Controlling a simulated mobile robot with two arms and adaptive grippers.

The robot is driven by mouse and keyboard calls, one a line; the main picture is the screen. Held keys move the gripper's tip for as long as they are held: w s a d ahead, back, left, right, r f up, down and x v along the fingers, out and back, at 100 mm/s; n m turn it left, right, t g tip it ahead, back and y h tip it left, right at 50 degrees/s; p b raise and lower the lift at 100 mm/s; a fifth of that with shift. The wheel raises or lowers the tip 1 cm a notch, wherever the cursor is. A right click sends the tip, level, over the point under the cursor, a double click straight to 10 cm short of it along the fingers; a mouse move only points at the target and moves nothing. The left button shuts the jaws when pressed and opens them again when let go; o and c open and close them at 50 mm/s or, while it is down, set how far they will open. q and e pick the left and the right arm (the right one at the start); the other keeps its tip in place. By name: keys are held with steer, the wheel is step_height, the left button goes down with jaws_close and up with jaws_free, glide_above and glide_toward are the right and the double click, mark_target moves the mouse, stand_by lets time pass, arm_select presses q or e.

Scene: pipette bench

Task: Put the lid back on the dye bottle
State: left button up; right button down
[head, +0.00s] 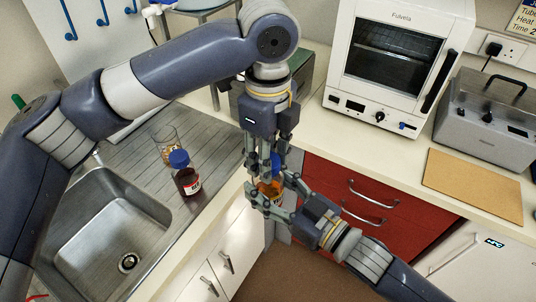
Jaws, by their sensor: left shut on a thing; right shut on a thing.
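My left gripper (268,175) points down from above, its fingers shut on a blue lid (276,160). Only part of the lid shows between the fingers. My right gripper (268,200) comes from the lower right and is shut around an amber-orange bottle (266,189), held in front of the counter edge. The fingers hide much of this bottle. The lid is right above the bottle's top; I cannot tell whether they touch. A second bottle (187,182), dark red with a white and red label and a blue lid on, stands upright on the drainboard.
A glass beaker (166,146) stands behind the dark bottle on the drainboard (135,147), beside the sink (105,240). A white oven (395,60), a grey metal device (487,115) and a brown board (474,187) are on the right counter. Red drawers (340,190) are below.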

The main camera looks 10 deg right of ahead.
arm_select(q)
steer(key=shift+w+m, duration=0.1)
steer(key=shift+m, duration=0.4)
steer(key=o, duration=1.3)
steer(key=shift+c, duration=0.2)
step_height(320, 180, up, 12)
